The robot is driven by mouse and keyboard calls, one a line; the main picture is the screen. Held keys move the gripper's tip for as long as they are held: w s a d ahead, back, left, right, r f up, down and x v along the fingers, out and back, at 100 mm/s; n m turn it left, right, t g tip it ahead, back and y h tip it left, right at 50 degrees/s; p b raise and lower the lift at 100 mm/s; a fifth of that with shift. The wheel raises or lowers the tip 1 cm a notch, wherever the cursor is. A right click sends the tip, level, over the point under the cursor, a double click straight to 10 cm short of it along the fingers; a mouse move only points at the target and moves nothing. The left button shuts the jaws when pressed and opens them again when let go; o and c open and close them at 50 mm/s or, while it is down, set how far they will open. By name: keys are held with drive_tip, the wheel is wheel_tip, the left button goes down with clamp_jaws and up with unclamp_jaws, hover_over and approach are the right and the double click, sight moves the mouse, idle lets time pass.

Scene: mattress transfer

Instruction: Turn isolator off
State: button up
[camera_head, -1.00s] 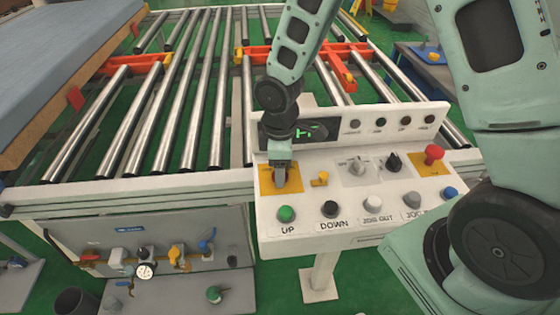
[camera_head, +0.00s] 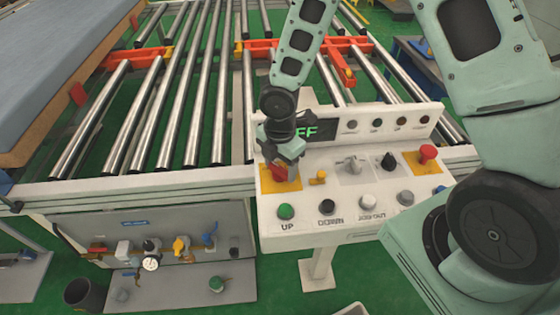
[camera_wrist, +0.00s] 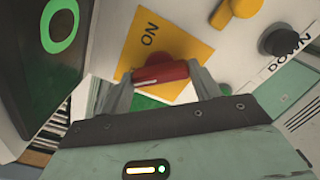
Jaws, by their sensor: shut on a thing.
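The red isolator handle (camera_head: 278,174) sits on a yellow plate (camera_head: 291,187) at the left end of the white control panel (camera_head: 335,226). My gripper (camera_head: 283,165) is on it from above, turned at an angle. In the wrist view the red handle (camera_wrist: 160,72) lies across between the two grey fingers, which are shut on it. The yellow plate there has "ON" lettering, seen upside down. The display (camera_head: 308,131) shows green letters "FF"; my gripper hides its left part.
A small yellow knob (camera_head: 318,177), a black knob (camera_head: 388,162) and a red button (camera_head: 427,153) are close by on the panel. Push-buttons, including the green UP button (camera_head: 286,211), line the front. Metal rollers (camera_head: 200,90) and a mattress (camera_head: 60,60) lie behind and left.

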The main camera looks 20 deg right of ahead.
sight(280, 167)
drive_tip(key=shift+n, duration=0.5)
drive_tip(key=o, duration=1)
drive_tip(key=shift+r, duration=0.1)
wheel_tip(280, 167, up, 17)
drive_tip(key=shift+r+p, duration=0.15)
drive_tip(key=shift+p, duration=0.55)
drive_tip(key=s+a+m+b, duration=0.1)
drive_tip(key=s+a+m, duration=0.1)
drive_tip(key=s+m, duration=0.3)
drive_tip(key=s+a+m+b, duration=0.2)
drive_tip(key=s+m, duration=0.3)
drive_tip(key=s, duration=0.3)
drive_tip(key=s+a+f+m+b, duration=0.1)
drive_tip(key=s+a+m+b, duration=0.1)
drive_tip(key=s+m, duration=0.3)
drive_tip(key=shift+s+a+m+y, duration=0.15)
drive_tip(key=shift+s+m, duration=0.05)
drive_tip(key=shift+s, duration=0.4)
drive_tip(key=shift+s+a+m+y, duration=0.15)
drive_tip(key=shift+s+m, duration=0.05)
drive_tip(key=shift+s, duration=0.4)
